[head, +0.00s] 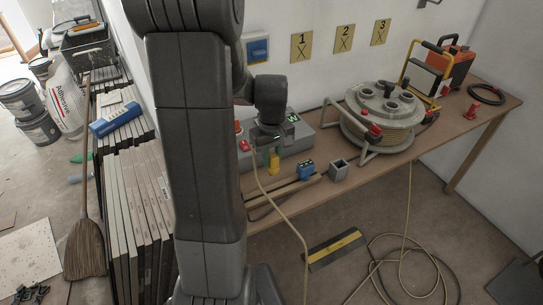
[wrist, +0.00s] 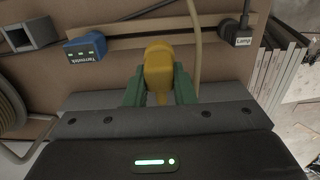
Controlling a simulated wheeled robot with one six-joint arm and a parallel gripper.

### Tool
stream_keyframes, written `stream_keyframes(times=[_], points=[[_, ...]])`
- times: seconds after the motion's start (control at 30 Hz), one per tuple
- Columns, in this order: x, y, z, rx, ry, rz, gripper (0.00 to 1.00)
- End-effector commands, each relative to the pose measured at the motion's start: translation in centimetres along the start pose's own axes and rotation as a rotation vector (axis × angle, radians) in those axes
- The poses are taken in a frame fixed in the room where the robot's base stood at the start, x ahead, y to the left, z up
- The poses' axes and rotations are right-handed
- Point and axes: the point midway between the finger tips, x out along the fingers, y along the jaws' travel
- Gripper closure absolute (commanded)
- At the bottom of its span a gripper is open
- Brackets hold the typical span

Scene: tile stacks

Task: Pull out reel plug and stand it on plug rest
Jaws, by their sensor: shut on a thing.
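My gripper (wrist: 158,84) is shut on a yellow plug (wrist: 157,62), with one green finger on each side of it. In the head view the yellow plug (head: 273,163) shows below my gripper (head: 271,149), near the table's front. A tan cable (wrist: 195,45) runs beside the plug, but where it joins is hidden. I cannot tell whether the plug is still seated or clear of a socket. A grey, hollow square holder (head: 339,170), likely the plug rest, stands empty to the right; it also shows in the wrist view (wrist: 30,33).
A blue plug (head: 306,171) and a black plug labelled Lamp (wrist: 238,33) sit along the brown strip (wrist: 140,28). The cable reel (head: 383,125) stands farther right. Tile stacks (head: 135,200) flank the table's left. Loose cable (head: 400,270) lies on the floor.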

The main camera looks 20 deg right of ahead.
Motion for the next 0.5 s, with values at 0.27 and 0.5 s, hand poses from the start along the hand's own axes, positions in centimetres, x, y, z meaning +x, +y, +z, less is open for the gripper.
stream_keyframes(times=[0.27,0.5], points=[[1.2,0.0,0.0,0.0,0.0,0.0,1.0],[2.7,0.0,0.0,0.0,0.001,0.0,1.0]])
